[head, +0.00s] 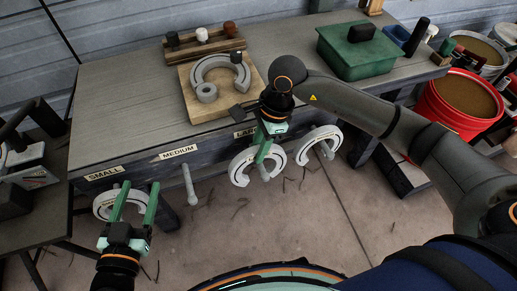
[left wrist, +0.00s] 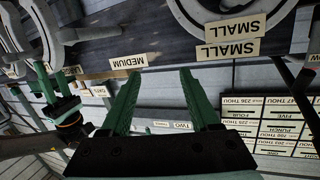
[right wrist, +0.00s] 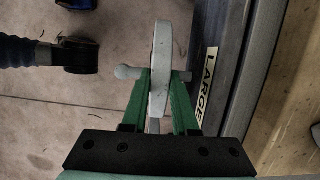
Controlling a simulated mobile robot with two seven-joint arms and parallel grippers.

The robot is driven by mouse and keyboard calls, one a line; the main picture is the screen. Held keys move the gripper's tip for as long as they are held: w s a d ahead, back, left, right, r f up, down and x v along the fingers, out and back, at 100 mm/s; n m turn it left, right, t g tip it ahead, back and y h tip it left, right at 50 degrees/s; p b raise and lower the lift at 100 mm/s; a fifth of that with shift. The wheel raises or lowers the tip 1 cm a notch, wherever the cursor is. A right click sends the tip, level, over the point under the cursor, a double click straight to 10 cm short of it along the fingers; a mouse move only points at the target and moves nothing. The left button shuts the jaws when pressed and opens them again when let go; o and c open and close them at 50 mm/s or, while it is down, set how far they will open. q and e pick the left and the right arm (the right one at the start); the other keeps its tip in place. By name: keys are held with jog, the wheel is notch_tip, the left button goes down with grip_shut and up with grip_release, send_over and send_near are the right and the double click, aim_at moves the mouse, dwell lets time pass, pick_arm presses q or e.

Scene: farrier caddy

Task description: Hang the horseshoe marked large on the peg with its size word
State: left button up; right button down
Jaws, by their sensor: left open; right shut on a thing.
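My right gripper (head: 262,157) is shut on a grey horseshoe (head: 240,168) at the bench front, below the LARGE label (head: 245,133). In the right wrist view this horseshoe (right wrist: 160,70) is edge-on between the fingers. The LARGE peg's knob (right wrist: 128,72) shows on its outer side and the peg continues on the bench side, so the peg seems to pass through the shoe's opening. Whether the shoe rests on the peg, I cannot tell. My left gripper (head: 134,205) is open and empty in front of another horseshoe (head: 103,207) at the SMALL label (head: 103,173).
The MEDIUM peg (head: 189,185) is bare. Another horseshoe (head: 305,152) hangs on a peg to the right. On the bench (head: 120,105) are a wooden board (head: 205,112) with a grey arch, a rack (head: 205,45) and a green box (head: 350,60). A red bucket (head: 440,110) stands at right.

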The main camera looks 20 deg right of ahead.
jog(key=c, duration=0.6)
grip_release()
pick_arm(q)
jog(key=shift+r, duration=0.1)
notch_tip(320, 180, up, 5)
jog(key=t, duration=0.2)
jog(key=s+f+n+g+y+p, duration=0.1)
jog(key=f+g, duration=0.4)
jog(key=f, duration=0.7)
jog(key=shift+s+f+g+p, duration=0.25)
jog(key=shift+s+p, duration=0.35)
jog(key=shift+s, duration=0.45)
pick_arm(e)
jog(key=v, duration=1.2)
jog(key=shift+r, duration=0.25)
jog(key=shift+d, duration=0.1)
